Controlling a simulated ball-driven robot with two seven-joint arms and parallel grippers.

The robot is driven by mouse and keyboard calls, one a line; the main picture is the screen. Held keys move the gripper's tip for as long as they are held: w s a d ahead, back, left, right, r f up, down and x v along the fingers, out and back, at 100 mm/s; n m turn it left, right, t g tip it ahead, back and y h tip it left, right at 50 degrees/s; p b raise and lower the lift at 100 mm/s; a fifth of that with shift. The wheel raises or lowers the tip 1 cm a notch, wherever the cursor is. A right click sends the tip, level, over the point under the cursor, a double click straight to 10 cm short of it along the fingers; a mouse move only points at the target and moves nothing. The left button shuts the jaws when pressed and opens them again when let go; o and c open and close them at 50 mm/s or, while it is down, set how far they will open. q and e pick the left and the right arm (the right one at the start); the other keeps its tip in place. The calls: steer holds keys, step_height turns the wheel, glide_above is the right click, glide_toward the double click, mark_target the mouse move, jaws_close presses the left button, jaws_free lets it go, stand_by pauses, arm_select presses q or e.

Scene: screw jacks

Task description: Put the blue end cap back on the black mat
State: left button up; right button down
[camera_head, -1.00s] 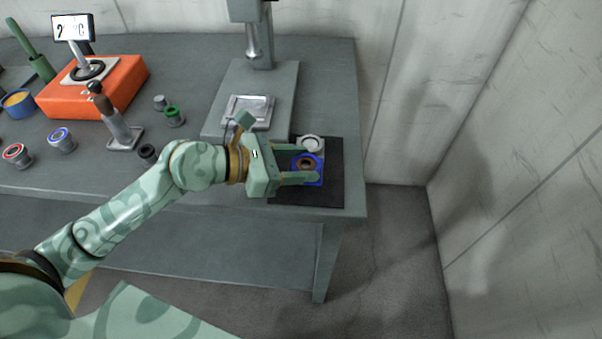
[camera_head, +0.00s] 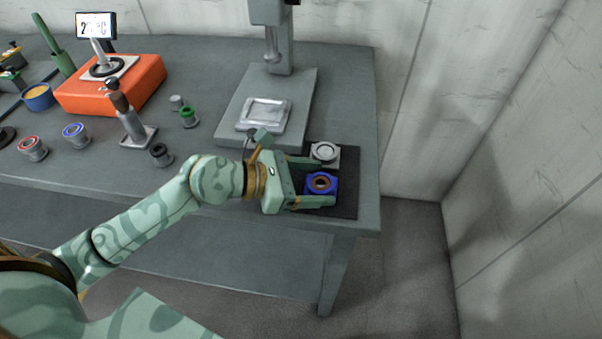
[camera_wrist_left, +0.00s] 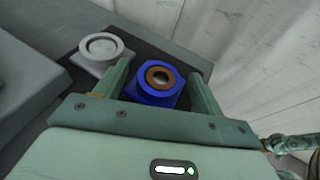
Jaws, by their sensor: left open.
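The blue end cap (camera_head: 321,184), a blue block with a brown ring round its opening, sits on the black mat (camera_head: 349,200) near the right end of the bench. My left gripper (camera_head: 326,182) is open, its two fingers on either side of the cap. In the left wrist view the blue cap (camera_wrist_left: 157,84) stands between the fingers (camera_wrist_left: 160,83), with a visible gap on the right side. Whether the left finger touches it I cannot tell. My right gripper does not show clearly in either view.
A grey-white end cap (camera_head: 324,153) stands on the mat just behind, close to the far finger. A press (camera_head: 272,75) with a grey base is behind the mat. Several small caps and an orange device (camera_head: 110,88) stand at the left. The bench edge is close on the right.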

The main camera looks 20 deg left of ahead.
arm_select(q)
steer(key=p+v, duration=0.1)
steer(key=v, duration=1.1)
steer(key=shift+a, duration=0.1)
